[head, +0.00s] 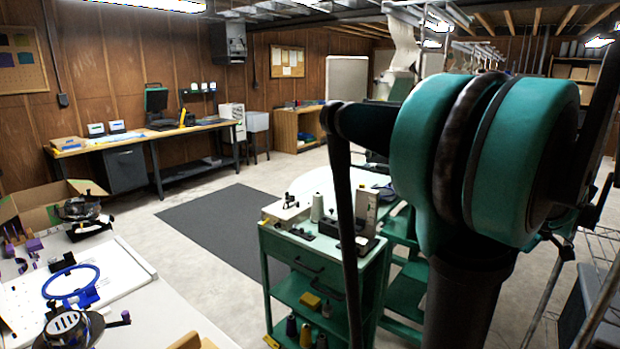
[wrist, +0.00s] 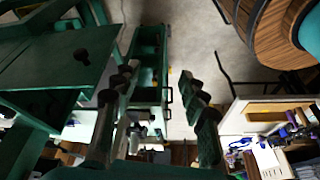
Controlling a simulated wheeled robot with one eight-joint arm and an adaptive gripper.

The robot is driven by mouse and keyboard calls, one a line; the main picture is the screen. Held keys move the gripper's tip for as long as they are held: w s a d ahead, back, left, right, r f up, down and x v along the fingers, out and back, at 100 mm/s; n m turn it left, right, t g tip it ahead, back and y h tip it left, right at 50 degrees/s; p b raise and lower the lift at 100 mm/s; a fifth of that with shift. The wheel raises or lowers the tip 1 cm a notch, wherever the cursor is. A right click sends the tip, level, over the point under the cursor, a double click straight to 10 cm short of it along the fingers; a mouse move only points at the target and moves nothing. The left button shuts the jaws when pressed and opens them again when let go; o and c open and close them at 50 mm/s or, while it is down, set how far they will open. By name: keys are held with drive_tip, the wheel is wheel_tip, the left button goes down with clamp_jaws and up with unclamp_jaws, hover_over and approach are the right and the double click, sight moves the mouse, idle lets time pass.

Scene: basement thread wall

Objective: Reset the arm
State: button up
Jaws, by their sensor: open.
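My gripper (wrist: 158,74) shows in the wrist view, its two dark, jointed fingers spread well apart. No object is held between them. The green cart (wrist: 148,45) shows behind the gap, at a distance. In the head view my green and black arm fills much of the right side, close to the camera. My gripper cannot be made out there.
A green cart (head: 336,272) with spools and small devices stands left of my arm. A white table (head: 158,312) with a blue hoop (head: 71,284) is at lower left. A long workbench (head: 150,134) lines the back wall. Floor around the dark mat (head: 212,222) is clear.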

drive_tip(key=a+f+m+h, duration=0.1)
drive_tip(key=a+f+m, duration=0.1)
drive_tip(key=a+f, duration=0.3)
drive_tip(key=s+a+f+m, duration=0.1)
drive_tip(key=a+f, duration=0.5)
drive_tip(key=a, duration=0.6)
drive_tip(key=a+f+m+t+h, duration=0.1)
drive_tip(key=a+f+m, duration=0.3)
drive_tip(key=a, duration=0.5)
drive_tip(key=shift+s+f+h, duration=0.15)
drive_tip(key=shift+f+h, duration=0.15)
drive_tip(key=shift+f, duration=0.6)
